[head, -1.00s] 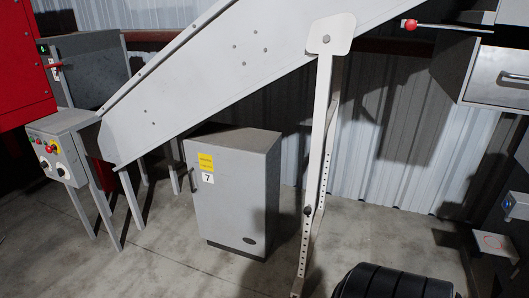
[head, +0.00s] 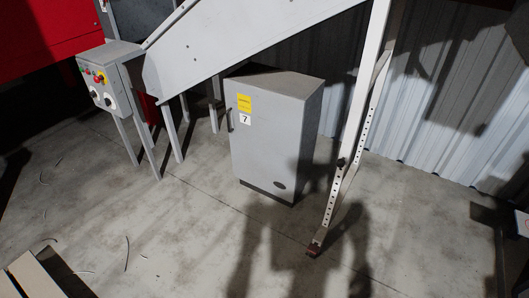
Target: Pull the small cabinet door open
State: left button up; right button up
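The small grey cabinet (head: 262,150) stands upright on the concrete floor in the head view, under the sloping grey chute. Its front door looks shut. The door carries a yellow label and a white label with the number 7 (head: 245,119). A dark handle (head: 230,121) shows at the door's left edge. A dark oval mark sits low on the right of the door. Neither of my grippers is in view.
The sloping chute (head: 240,38) passes over the cabinet. A perforated support leg (head: 347,150) stands to its right. A control box (head: 108,77) on legs stands to the left. Thin cable scraps (head: 127,253) lie on the floor at left. The floor in front is clear.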

aim_at(266, 127)
jog(key=i+j, duration=0.15)
jog(key=i, duration=0.25)
jog(key=i+j+z, duration=0.15)
jog(key=i+j, duration=0.15)
jog(key=i+j+z, duration=0.15)
jog(key=i+j, duration=0.25)
jog(key=i+j+z, duration=0.15)
jog(key=i+j, duration=0.25)
jog(key=i+j+z, duration=0.15)
jog(key=i+j, duration=0.15)
jog(key=j, duration=0.15)
jog(key=i+j+z, duration=0.15)
jog(key=i+j, duration=0.15)
jog(key=j, duration=0.2)
